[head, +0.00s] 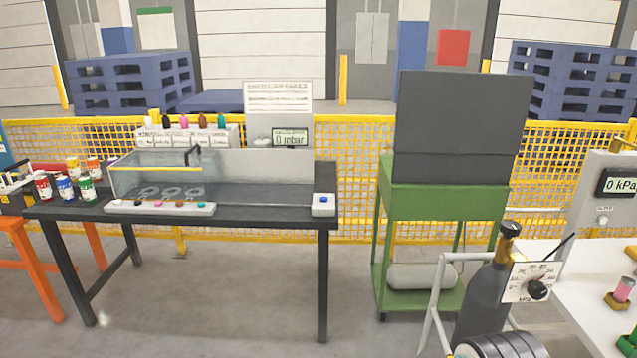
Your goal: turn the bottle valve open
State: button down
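A dark grey gas bottle (482,302) stands upright at the lower right, beside a pale tubular frame. On its neck is a brass-coloured fitting with a dark top, the bottle valve (509,232). A white square dial plate with a black knob (538,290) shows just right of the bottle; I cannot tell whether it is joined to the bottle. The bottle's lower part is hidden by a dark ribbed round thing at the bottom edge. I cannot tell whether the valve is open or shut.
A green cart (444,207) with a dark box stands behind the bottle. A white table (600,290) with small parts lies to its right. A black table (270,215) with a clear tank stands left. Bare floor (230,310) lies in front. A yellow mesh fence (560,150) runs behind.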

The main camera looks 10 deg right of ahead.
aim_at(510, 228)
jog(key=z, duration=1.1)
